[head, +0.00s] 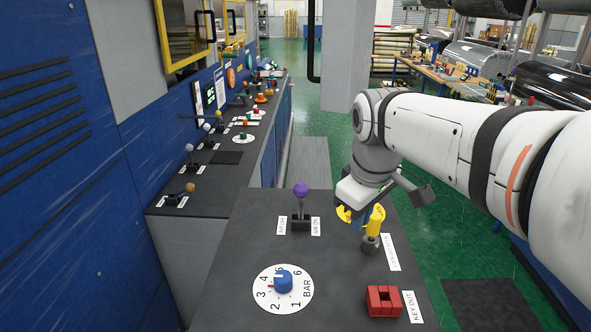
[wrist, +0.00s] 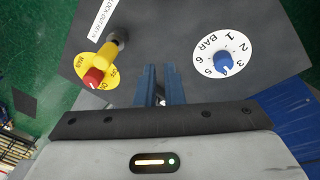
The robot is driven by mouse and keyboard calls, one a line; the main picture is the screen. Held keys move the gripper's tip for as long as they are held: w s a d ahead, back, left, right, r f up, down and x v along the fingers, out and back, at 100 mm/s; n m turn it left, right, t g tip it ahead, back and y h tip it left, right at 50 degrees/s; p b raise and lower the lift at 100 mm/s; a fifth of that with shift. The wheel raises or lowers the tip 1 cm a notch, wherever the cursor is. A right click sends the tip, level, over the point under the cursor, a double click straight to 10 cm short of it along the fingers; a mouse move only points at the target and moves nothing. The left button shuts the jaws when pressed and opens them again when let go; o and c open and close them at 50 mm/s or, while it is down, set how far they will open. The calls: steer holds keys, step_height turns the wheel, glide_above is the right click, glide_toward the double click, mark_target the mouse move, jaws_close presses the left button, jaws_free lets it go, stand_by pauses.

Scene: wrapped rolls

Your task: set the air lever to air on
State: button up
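The air lever (head: 302,208) has a purple ball on a short stem and stands near upright on the dark console top. A small white label lies on each side of its base; the right one seems to read "AIR ON", but the print is small. My gripper (head: 357,224) is to the right of the lever, apart from it, and partly hidden by my wrist. In the wrist view my gripper's blue fingers (wrist: 161,70) show a narrow gap with nothing clearly held. I cannot make out the lever in the wrist view.
A blue pressure dial (head: 283,283) and a red block (head: 384,301) are nearer on the console. Another bench (head: 225,175) with several small levers runs along the left.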

steer(key=w+a+r+n, duration=0.1)
steer(key=w+a+n, duration=0.1)
steer(key=w+a, duration=0.1)
steer(key=w+a+r+n, duration=0.2)
steer(key=w+a+n, duration=0.1)
steer(key=w+a+r+n, duration=0.1)
steer(key=w+a+n, duration=0.1)
steer(key=w+a, duration=0.1)
steer(key=shift+w+a+r+n+g, duration=0.15)
steer(key=shift+w+r+n+g, duration=0.2)
steer(key=shift+n+g, duration=0.05)
jaws_close()
steer(key=w+a+r+n, duration=0.1)
steer(key=w+a+n, duration=0.3)
steer(key=a+n, duration=0.2)
steer(key=a, duration=0.2)
steer(key=shift+w+a+g+h, duration=0.3)
steer(key=shift+w+a, duration=0.1)
steer(key=shift+r, duration=0.1)
steer(key=p, duration=0.2)
glide_above(301, 203)
steer(key=s+a, duration=0.1)
steer(key=a, duration=0.2)
step_height(301, 203, down, 11)
steer(key=shift+r, duration=0.2)
steer(key=shift+s+d, duration=0.1)
steer(key=shift+d, duration=0.1)
